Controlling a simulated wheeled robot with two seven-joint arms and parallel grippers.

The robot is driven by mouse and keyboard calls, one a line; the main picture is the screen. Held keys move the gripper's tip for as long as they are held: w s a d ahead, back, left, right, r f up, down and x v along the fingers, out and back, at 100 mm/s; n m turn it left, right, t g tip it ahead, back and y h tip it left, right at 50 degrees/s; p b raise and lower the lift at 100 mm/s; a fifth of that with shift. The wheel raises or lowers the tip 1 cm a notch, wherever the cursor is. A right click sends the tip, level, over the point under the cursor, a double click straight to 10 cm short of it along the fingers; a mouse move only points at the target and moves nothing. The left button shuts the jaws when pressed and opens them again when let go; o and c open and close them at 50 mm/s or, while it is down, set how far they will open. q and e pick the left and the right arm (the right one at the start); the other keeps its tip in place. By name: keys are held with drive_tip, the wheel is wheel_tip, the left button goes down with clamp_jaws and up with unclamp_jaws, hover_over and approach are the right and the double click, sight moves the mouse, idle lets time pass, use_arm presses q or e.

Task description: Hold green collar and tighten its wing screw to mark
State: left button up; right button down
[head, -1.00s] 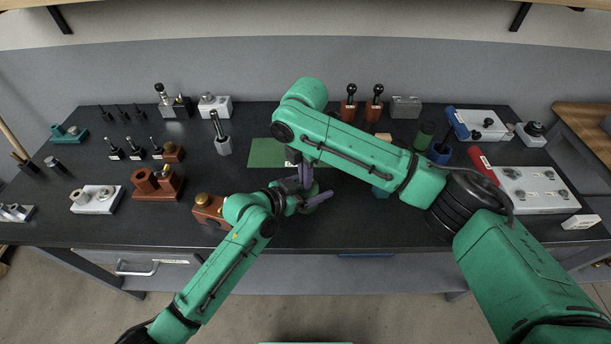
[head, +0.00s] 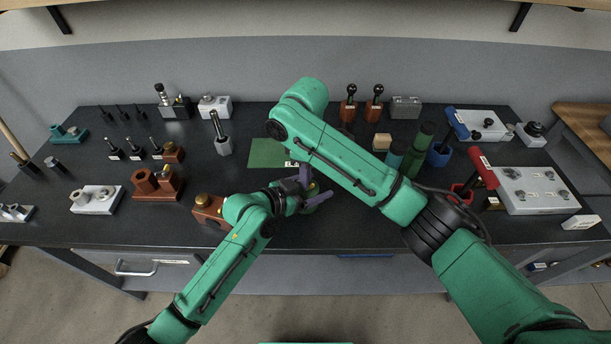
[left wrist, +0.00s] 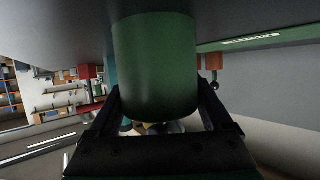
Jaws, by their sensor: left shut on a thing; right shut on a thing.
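The green collar (head: 314,189) is near the front middle of the bench, mostly covered by my grippers. In the left wrist view the collar (left wrist: 155,65) is a large green cylinder between the two dark fingers. My left gripper (head: 316,199) is shut on it from the left and front. My right gripper (head: 304,174) comes down from above, partly hidden under my right arm. It appears shut on the wing screw at the collar; the screw and its mark are too covered to make out.
A green mat (head: 266,153) lies just behind. A brown block with a brass knob (head: 209,208) stands close left of my left gripper. A green cylinder (head: 412,160), a blue holder (head: 439,153) and a red-handled tool (head: 482,168) stand to the right.

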drive_tip(key=m, duration=0.4)
drive_tip(key=shift+m, duration=0.3)
drive_tip(key=m, duration=0.3)
drive_tip(key=shift+m, duration=0.4)
drive_tip(key=m, duration=0.3)
drive_tip(key=shift+r+m, duration=0.1)
drive_tip(key=shift+m, duration=1.9)
drive_tip(key=c, duration=1)
unclamp_jaws()
